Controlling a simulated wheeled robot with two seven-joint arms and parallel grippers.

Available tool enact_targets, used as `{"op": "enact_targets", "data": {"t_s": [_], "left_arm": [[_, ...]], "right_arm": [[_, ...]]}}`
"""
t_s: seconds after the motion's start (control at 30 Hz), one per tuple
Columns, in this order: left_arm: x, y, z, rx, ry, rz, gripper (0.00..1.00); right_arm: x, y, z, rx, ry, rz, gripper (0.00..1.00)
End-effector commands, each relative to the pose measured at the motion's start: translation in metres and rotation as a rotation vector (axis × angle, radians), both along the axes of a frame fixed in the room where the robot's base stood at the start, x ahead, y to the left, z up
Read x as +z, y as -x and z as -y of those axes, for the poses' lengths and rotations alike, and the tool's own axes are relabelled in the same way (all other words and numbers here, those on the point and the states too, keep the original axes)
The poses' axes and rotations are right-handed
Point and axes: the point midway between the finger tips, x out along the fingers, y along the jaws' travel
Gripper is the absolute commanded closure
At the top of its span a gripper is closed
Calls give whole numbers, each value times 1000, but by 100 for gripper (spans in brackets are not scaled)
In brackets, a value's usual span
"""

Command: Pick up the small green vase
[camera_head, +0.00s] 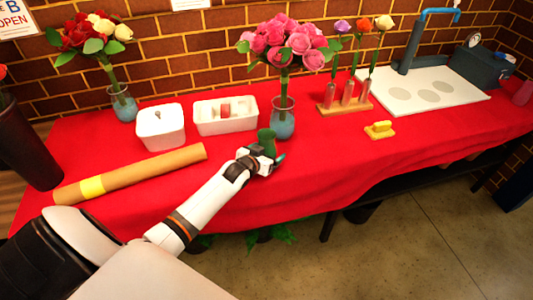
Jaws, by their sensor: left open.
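The small green vase (266,137) stands on the red tablecloth near the middle of the table, just left of the blue-grey vase with pink flowers. Its lower part is hidden behind my left gripper. My left gripper (272,163) is open and is right at the green vase, on its near side. I cannot tell whether the fingers touch the vase. My right gripper is not in view.
A glass vase of pink roses (282,122) stands close at the right. A tube rack (345,105) and yellow-handled block (380,131) are right. The right front cloth is clear.

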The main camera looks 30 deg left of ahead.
Motion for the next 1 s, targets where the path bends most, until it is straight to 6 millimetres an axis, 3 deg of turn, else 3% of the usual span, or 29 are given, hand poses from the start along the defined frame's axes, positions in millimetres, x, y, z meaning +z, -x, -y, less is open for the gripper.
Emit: {"op": "enact_targets", "data": {"t_s": [0.07, 0.47, 0.77, 1.0], "left_arm": [[0, 0, 0, 0, 0, 0, 12], [0, 0, 0, 0, 0, 0, 77], [8, -1, 0, 0, -2, 8, 78], [50, -1, 0, -2, -2, 12, 78]], "right_arm": [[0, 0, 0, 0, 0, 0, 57], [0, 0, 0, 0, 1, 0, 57], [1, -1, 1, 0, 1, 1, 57], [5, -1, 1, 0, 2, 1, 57]]}}
